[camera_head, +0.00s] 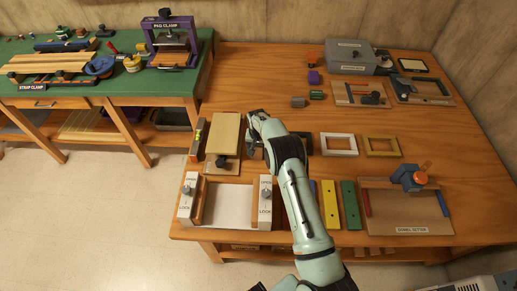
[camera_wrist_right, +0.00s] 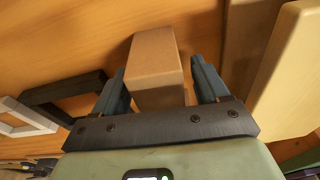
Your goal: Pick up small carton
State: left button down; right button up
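The small carton (camera_wrist_right: 156,66) is a plain brown cardboard box in the right wrist view. It sits on the wooden bench top between the two blue-grey fingers of my right gripper (camera_wrist_right: 160,85). The fingers are apart, one on each side of the carton, with a narrow gap showing at the right finger. The carton's near end is partly hidden behind the gripper's dark crossbar. In the head view my right gripper (camera_head: 253,148) is low over the bench, right of a wooden board, and I cannot make out the carton there.
A wooden board on a fixture (camera_head: 224,132) stands close left of the gripper. A white frame (camera_head: 338,144) and a tan frame (camera_head: 381,146) lie to the right. A lock fixture (camera_head: 230,205) is in front. A grey box (camera_head: 350,57) stands at the back.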

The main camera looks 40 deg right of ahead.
jog(key=c, duration=1)
jog(key=shift+r, duration=0.1)
